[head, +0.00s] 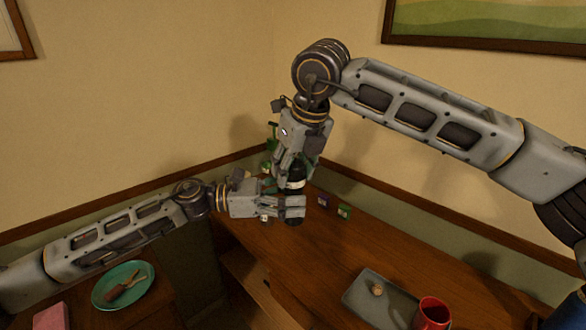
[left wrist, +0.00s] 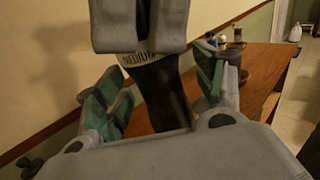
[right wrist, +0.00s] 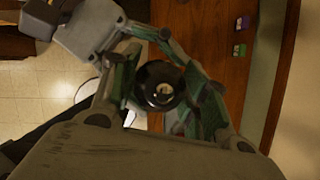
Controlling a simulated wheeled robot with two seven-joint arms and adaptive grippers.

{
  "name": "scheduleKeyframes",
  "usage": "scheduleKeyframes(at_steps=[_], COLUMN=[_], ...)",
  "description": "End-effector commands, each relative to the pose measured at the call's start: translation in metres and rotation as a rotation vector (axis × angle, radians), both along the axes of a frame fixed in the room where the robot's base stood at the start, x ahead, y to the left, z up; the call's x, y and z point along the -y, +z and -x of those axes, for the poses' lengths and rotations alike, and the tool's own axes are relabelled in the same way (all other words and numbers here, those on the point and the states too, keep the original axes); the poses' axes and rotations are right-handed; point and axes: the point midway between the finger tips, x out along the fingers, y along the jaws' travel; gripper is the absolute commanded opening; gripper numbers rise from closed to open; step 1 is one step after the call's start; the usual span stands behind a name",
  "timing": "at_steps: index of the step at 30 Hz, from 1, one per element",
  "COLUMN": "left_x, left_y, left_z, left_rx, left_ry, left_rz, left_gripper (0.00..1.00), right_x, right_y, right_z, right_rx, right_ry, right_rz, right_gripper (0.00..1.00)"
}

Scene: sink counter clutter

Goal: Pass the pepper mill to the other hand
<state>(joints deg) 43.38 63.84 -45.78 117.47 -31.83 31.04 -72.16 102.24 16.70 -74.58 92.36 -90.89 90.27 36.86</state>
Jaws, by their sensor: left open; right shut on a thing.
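The pepper mill (head: 296,173) is black with a pale lettered label and hangs roughly upright above the counter. My right gripper (head: 288,160) is shut on its upper part from above; the right wrist view shows the mill's round black top (right wrist: 160,86) between the fingers. My left gripper (head: 297,205) comes in from the left at the mill's lower part. In the left wrist view the mill's dark lower body (left wrist: 163,92) stands between the open green-padded fingers, with gaps visible on both sides.
A grey tray (head: 357,293) with a small round brown item and a red mug (head: 432,314) are on the wooden counter (head: 300,265) at the front right. Small boxes (head: 344,211) stand at the back. A green plate (head: 103,299) with a brown-handled item lies at lower left.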

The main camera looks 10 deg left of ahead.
Motion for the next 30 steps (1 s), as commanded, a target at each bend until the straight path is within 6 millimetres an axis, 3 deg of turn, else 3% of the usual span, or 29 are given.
scheduleKeyframes(at_steps=[30], left_x=[-0.06], left_y=[-0.001], left_z=[0.016], left_rx=[-0.002], left_ry=[0.001], left_rz=[-0.001], left_gripper=[0.69], right_x=[0.0], right_y=[0.001], right_z=[0.0], right_rx=[0.001], right_ry=[0.0], right_rz=[-0.001], right_gripper=[0.14])
